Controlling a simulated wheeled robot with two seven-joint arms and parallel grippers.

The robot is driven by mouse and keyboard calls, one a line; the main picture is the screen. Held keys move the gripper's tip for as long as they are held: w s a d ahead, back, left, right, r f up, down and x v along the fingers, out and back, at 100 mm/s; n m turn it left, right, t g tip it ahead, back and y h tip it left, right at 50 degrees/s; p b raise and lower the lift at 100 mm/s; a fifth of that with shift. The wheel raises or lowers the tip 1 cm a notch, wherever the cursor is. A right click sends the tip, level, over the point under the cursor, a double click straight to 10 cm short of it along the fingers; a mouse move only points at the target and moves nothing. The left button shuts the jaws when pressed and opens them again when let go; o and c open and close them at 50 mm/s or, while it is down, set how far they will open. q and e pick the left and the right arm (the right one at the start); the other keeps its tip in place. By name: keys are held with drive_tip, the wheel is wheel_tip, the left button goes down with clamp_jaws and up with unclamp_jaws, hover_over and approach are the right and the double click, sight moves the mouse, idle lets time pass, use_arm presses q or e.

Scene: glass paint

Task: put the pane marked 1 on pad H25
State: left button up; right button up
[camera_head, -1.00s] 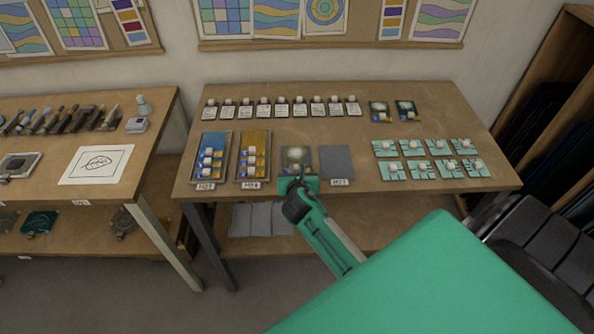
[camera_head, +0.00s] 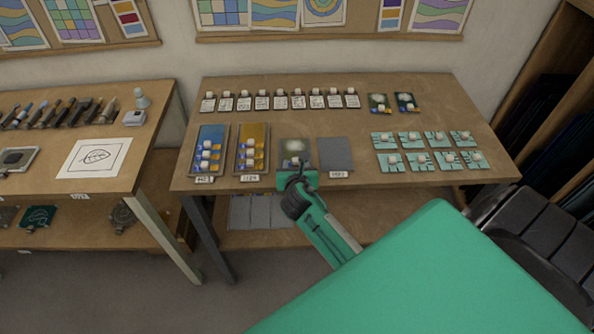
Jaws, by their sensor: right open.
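My right gripper (camera_head: 296,172) is open at the front edge of the right table, over the near edge of a grey pad (camera_head: 296,143). A pale round patch, a white knob and small blue and yellow corners show on that pad, just beyond the fingers; the gripper hides part of it and any label. A bare grey pad (camera_head: 335,153) lies to its right, its label too small to read surely. Several small panes with white knobs (camera_head: 409,138) lie at the right; their markings are too small to read, so I cannot tell which is marked 1. My left gripper is not in view.
A blue tray (camera_head: 211,137) and an amber tray (camera_head: 253,136) hold stacked knobbed pieces. A row of small labelled pieces (camera_head: 281,101) and two dark panes (camera_head: 379,104) lie behind. The table (camera_head: 340,123) is clear in the middle. Another table stands left.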

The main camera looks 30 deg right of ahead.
drive_tip(key=b+v, duration=0.1)
drive_tip(key=v, duration=0.9)
drive_tip(key=shift+s, duration=0.3)
drive_tip(key=shift+a, duration=0.15)
drive_tip(key=s+a+f+m+g+y, duration=0.2)
drive_tip(key=s+f+m, duration=0.1)
drive_tip(key=f, duration=0.8)
drive_tip(key=s+a+f+m+g+y, duration=0.1)
drive_tip(key=s+f+m, duration=0.25)
drive_tip(key=f, duration=0.75)
drive_tip(key=s+a+f+m+g+y, duration=0.2)
drive_tip(key=f+m, duration=0.2)
drive_tip(key=f, duration=0.8)
drive_tip(key=s+f+m+g, duration=0.1)
drive_tip(key=s+f+m, duration=0.4)
drive_tip(key=s, duration=0.6)
drive_tip(key=s+f+m+g+y, duration=0.1)
drive_tip(key=s+f+m+g, duration=0.1)
drive_tip(key=s+f+m, duration=0.4)
drive_tip(key=s+f+m+g+y, duration=0.1)
drive_tip(key=s+f+m+g, duration=0.1)
drive_tip(key=s+f+m, duration=0.4)
drive_tip(key=s+d+f, duration=0.1)
drive_tip(key=s+f, duration=0.3)
drive_tip(key=s, duration=0.6)
drive_tip(key=shift+f, duration=0.25)
drive_tip(key=shift+c, duration=0.5)
